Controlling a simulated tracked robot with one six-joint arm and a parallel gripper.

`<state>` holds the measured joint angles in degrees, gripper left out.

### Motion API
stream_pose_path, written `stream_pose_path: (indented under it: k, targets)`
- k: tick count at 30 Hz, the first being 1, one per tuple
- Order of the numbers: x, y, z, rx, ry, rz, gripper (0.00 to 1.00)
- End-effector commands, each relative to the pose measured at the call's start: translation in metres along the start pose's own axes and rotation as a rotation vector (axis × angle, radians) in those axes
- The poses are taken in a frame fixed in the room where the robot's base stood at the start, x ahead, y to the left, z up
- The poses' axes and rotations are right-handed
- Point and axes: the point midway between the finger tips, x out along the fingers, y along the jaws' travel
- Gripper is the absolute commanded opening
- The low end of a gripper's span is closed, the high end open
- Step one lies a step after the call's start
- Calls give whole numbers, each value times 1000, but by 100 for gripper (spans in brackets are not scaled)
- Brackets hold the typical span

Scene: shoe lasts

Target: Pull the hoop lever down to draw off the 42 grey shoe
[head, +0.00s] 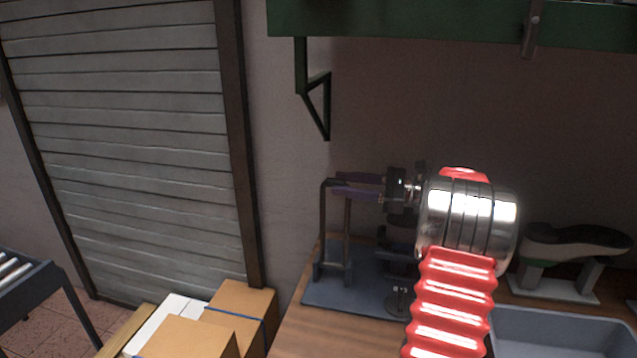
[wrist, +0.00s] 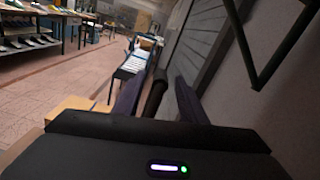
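The hoop lever (head: 323,225) is a thin dark metal frame, standing upright on a blue-grey base plate (head: 350,290) in the head view. My gripper (head: 342,184) reaches left at the height of its top bar. In the wrist view a dark bar (wrist: 154,96) lies between my two purple fingers, close to the left one; a narrow gap shows at the right one, so the gripper looks open around it. Dark parts of the device (head: 397,240) stand behind my wrist, mostly hidden. I cannot make out the 42 grey shoe on them.
A dark-soled shoe form (head: 575,242) sits on a stand at the right. A grey bin (head: 560,325) stands in front of it. Cardboard boxes (head: 245,300) are at lower left. A green shelf (head: 430,22) with a bracket hangs above. The wall between is clear.

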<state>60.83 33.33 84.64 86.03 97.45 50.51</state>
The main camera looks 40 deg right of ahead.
Motion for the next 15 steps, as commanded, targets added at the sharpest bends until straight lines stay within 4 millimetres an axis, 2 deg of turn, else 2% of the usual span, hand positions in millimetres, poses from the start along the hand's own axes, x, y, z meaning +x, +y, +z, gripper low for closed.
stream_pose_path:
  k: [9,15]
  targets:
    - [49,1,0,1,0,2,38]
    - [67,0,0,0,0,1,38]
